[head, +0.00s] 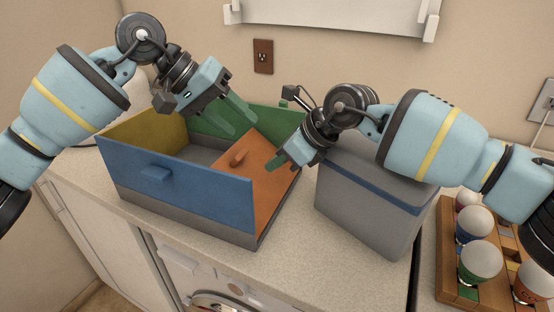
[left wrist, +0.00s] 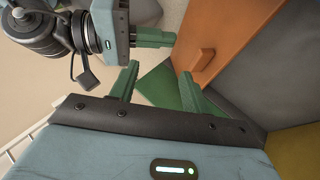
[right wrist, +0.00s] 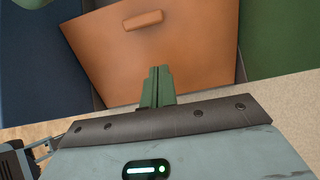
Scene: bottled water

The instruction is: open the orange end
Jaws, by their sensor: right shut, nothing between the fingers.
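The box has a blue side (head: 175,180), a yellow end (head: 150,138), a green side (head: 205,122) and an orange end (head: 268,178) with a small handle. The orange end leans inward over the box's inside, its handle face turned up. It fills the upper middle of the right wrist view (right wrist: 160,60). My left gripper (head: 242,124) is open and empty above the box, near the green side and the orange end. My right gripper (head: 273,164) is shut and empty, just outside or over the orange end. Whether it touches the panel is unclear.
A grey lidded bin (head: 365,205) stands right of the box, below my right arm. A wooden tray (head: 446,262) with several bulb-like items is at the far right. The counter (head: 300,255) in front is clear. My two grippers are close together.

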